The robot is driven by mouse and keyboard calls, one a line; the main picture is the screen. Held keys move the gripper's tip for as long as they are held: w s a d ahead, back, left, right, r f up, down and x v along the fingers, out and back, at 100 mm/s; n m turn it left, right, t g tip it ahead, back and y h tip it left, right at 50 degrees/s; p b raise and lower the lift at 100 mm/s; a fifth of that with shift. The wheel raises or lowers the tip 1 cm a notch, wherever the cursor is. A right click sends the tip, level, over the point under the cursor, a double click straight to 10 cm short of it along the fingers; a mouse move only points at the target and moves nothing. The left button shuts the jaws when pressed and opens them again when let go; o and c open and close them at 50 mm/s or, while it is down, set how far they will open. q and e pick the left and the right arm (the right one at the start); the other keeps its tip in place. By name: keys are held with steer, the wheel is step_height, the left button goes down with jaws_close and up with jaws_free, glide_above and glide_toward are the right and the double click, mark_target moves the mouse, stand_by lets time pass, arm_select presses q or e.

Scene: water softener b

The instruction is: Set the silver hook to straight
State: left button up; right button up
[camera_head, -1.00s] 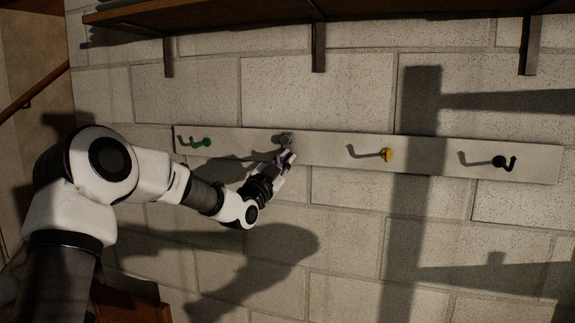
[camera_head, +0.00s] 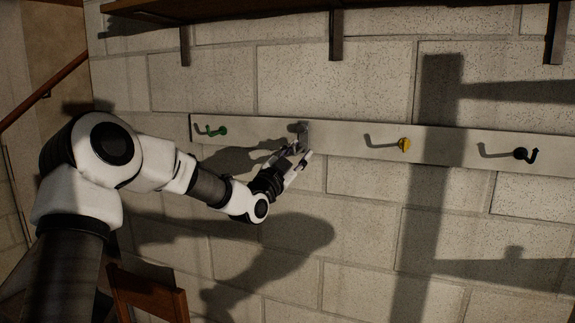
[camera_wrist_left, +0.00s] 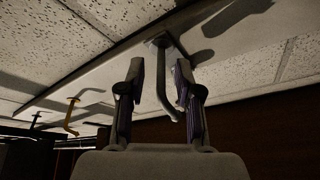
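The silver hook (camera_head: 300,128) is on the pale rail (camera_head: 345,138) on the wall, second from the left, above my left gripper (camera_head: 297,160). In the left wrist view the hook (camera_wrist_left: 161,85) extends from its mount between the two fingers of my left gripper (camera_wrist_left: 159,85), its far end bent to the right. The fingers are spread, with a visible gap on the left; whether the right finger touches the hook I cannot tell. In the head view the hook's shape is too small to judge its angle exactly. My right gripper is out of view.
A green hook (camera_head: 216,131) is to the left on the rail; a yellow hook (camera_head: 404,144) and a black hook (camera_head: 525,154) are to the right. A shelf (camera_head: 240,10) with brackets is above. A wooden chair (camera_head: 150,295) stands at the lower left.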

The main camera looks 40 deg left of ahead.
arm_select(q)
steer(key=v, duration=1)
steer(key=shift+s, duration=0.1)
steer(key=shift+a, duration=0.1)
